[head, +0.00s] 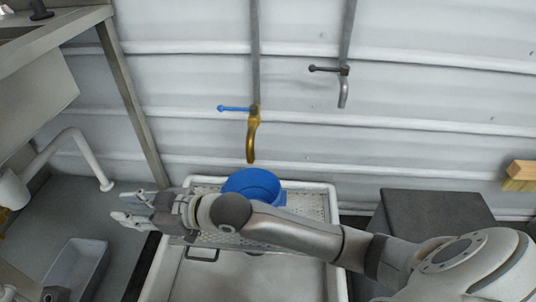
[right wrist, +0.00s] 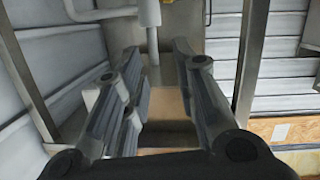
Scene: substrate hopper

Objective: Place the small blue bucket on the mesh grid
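The small blue bucket (head: 253,182) stands at the back of the white basin, on or over the mesh grid (head: 309,206), below the gold tap. My right arm passes in front of it and hides its lower part, so I cannot see its full contact with the grid. My right gripper (head: 122,205) is left of the bucket, past the basin's left edge, with its fingers pointing left and away from it. In the right wrist view the same gripper (right wrist: 157,50) has its fingers apart with nothing between them. My left gripper is not in view.
The gold tap (head: 253,135) with a blue lever hangs just above the bucket. A grey tap (head: 344,88) is to its right. A dark grey block (head: 432,212) stands right of the white basin (head: 333,240). A grey tub (head: 75,268) is on the floor at left.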

